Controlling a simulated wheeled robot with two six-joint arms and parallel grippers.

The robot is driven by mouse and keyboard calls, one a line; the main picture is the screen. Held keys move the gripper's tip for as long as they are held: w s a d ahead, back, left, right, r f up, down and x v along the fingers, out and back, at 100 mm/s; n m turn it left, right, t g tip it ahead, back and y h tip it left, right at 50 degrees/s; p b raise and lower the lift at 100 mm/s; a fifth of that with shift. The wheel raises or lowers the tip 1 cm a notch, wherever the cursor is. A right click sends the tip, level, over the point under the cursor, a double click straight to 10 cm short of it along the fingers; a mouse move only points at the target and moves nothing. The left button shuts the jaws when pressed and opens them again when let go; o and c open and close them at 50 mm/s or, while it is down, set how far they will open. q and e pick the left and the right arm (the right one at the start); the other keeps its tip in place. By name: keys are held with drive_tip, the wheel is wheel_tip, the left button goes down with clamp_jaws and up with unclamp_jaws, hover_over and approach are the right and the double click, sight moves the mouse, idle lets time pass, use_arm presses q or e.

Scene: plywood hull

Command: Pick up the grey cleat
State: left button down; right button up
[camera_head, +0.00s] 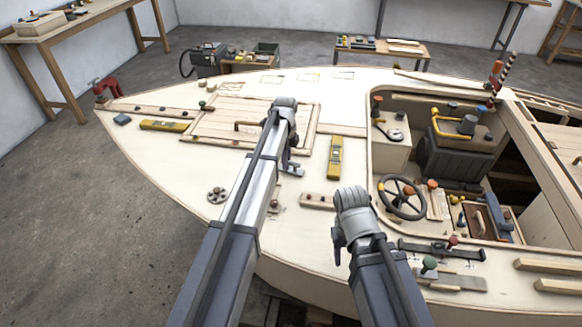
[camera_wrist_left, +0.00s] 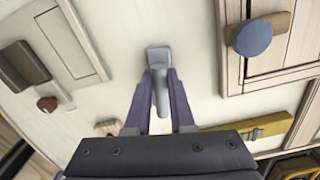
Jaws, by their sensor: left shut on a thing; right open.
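The grey cleat (camera_wrist_left: 159,60) is between the fingertips of my left gripper (camera_wrist_left: 161,82) in the left wrist view. The fingers are shut on its narrow part, and its wider end shows beyond the tips. In the head view my left gripper (camera_head: 290,165) is low over the pale deck, beside the hatch, with a grey piece of the cleat (camera_head: 293,172) showing at its tips. I cannot tell whether the cleat touches the deck. My right gripper (camera_head: 339,242) is open, over the deck's near side, left of the steering wheel; its fingers are partly hidden by its wrist.
A yellow level (camera_head: 334,158) lies right of my left gripper, and another (camera_head: 165,126) lies at the left. The framed hatch (camera_head: 222,127) is behind. A steering wheel (camera_head: 402,197) stands in the cockpit at the right. Bare deck (camera_head: 170,165) lies left of my left arm.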

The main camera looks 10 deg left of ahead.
use_arm(q)
drive_tip(key=shift+r, duration=0.1)
use_arm(e)
drive_tip(key=shift+r, duration=0.1)
use_arm(q)
wheel_tip(320, 180, up, 10)
drive_tip(key=p, duration=1)
use_arm(e)
wheel_tip(320, 180, up, 10)
use_arm(q)
drive_tip(key=shift+d, duration=0.1)
